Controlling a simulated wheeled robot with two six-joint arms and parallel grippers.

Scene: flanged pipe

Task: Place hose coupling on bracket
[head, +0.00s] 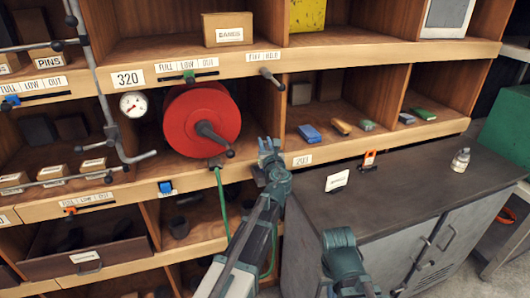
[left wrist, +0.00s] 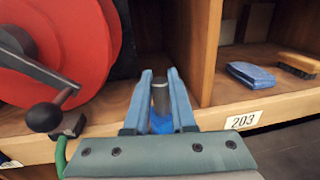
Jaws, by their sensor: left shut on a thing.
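My left gripper (head: 268,146) is in front of the shelf edge, right of the red hose reel (head: 202,118). In the left wrist view its blue fingers (left wrist: 160,92) are shut on a dark grey cylinder, which I take as the hose coupling (left wrist: 160,98). It points up between the fingers; its lower part is hidden. A green hose (head: 221,205) hangs from under the reel, and green shows again beside my left arm. Which part is the bracket I cannot tell; a grey peg (head: 270,77) sticks out of the upper shelf edge. My right gripper's fingers do not show.
The reel's crank handle (left wrist: 45,115) juts out close left of my left gripper. A shelf divider (left wrist: 206,55) stands behind it. A grey cabinet (head: 415,190) bears a card (head: 337,180) and a bottle (head: 460,160).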

